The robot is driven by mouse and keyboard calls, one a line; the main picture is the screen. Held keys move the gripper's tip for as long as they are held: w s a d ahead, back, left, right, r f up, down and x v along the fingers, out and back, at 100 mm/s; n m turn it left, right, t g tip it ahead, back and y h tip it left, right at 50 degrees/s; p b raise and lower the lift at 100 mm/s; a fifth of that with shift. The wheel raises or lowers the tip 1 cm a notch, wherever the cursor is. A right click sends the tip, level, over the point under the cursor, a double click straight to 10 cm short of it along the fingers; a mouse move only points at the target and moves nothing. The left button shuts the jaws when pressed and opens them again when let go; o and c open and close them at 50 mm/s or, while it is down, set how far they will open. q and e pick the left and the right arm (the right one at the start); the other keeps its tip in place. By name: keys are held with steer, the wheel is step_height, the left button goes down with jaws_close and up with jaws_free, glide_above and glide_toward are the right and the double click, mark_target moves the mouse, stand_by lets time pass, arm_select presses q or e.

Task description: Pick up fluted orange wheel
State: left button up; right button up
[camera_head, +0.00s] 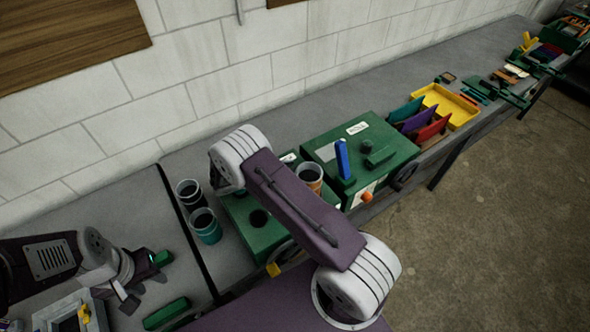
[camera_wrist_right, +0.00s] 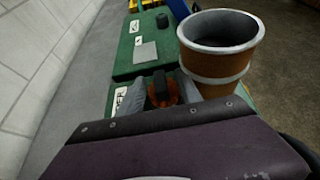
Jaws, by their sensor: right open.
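In the right wrist view, a dark orange ribbed piece (camera_wrist_right: 163,93), which looks like the fluted wheel, shows between the grey fingers of my right gripper (camera_wrist_right: 164,92). The gripper is open, and the wheel's lower part is hidden by my purple wrist housing. I cannot tell whether the fingers touch it. In the head view, my right gripper is hidden behind my purple arm. A small orange knob (camera_head: 367,197) sits at the front of the far green box; I cannot tell if it is the same piece. My left gripper (camera_head: 143,285) is low at the left, its finger gap unclear.
A green box (camera_head: 372,135) stands on the grey bench. An orange-brown banded cup (camera_wrist_right: 222,60) stands close right of my right gripper. Two dark-mouthed cups, one teal (camera_head: 206,227), stand left of my arm. A yellow tray (camera_head: 450,103) lies farther back. The white wall borders the bench.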

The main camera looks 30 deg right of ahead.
steer(key=shift+s+d+f, duration=0.1)
steer(key=shift+s+d, duration=0.05)
steer(key=shift+w+f, duration=0.1)
steer(key=shift+w, duration=0.15)
jaws_close()
steer(key=shift+s, duration=0.1)
steer(key=shift+r, duration=0.2)
steer(key=shift+r+b, duration=0.25)
steer(key=shift+b, duration=0.05)
step_height(320, 180, up, 8)
steer(key=shift+r+b, duration=0.2)
steer(key=shift+b, duration=1.05)
steer(key=shift+r, duration=0.5)
